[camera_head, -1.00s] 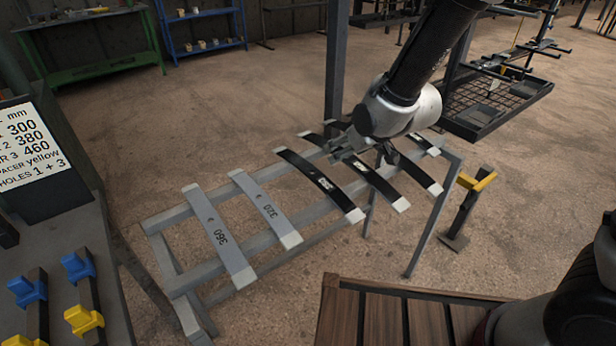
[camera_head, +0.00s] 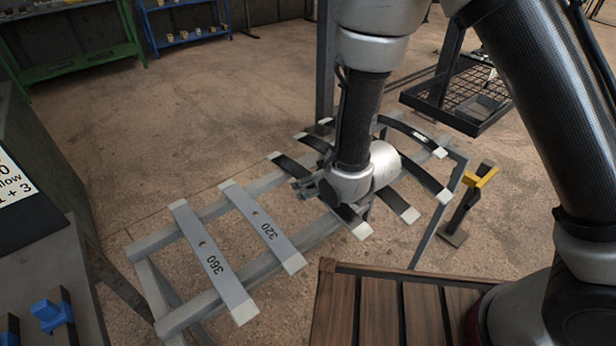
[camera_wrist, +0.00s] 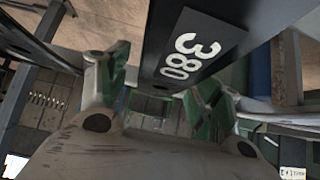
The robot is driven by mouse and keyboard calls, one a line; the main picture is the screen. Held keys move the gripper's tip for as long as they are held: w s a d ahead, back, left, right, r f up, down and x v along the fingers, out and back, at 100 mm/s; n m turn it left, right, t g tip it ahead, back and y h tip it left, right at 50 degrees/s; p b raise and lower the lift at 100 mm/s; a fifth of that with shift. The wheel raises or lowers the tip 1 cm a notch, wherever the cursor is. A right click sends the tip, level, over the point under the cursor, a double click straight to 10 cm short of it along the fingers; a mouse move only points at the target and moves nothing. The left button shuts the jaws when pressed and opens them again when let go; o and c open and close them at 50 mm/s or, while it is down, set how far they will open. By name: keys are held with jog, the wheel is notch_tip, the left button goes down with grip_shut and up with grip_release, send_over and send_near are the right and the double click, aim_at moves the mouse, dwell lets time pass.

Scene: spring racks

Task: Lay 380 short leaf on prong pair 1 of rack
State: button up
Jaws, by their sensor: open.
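The black leaf marked 380 (camera_wrist: 190,62) fills the upper middle of the wrist view. My gripper (camera_wrist: 163,88) is open, with one green-padded finger on each side of this leaf and gaps showing. In the head view my gripper (camera_head: 306,188) is low over the leaf stand, at the black leaf (camera_head: 286,163) beside the grey 320 leaf. My wrist hides the middle of that black leaf. It lies across the two rails of the stand (camera_head: 180,304). I cannot make out a numbered prong pair in these views.
Grey leaves marked 360 (camera_head: 212,258) and 320 (camera_head: 262,225) lie on the left of the stand. Other black leaves (camera_head: 422,176) lie close by on the right. A dark post (camera_head: 326,60) stands behind. A wooden slatted surface (camera_head: 390,310) is in front.

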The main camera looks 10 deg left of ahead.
grip_shut()
dwell(0.3)
notch_tip(320, 180, up, 10)
jog(key=shift+r, duration=0.1)
dwell(0.7)
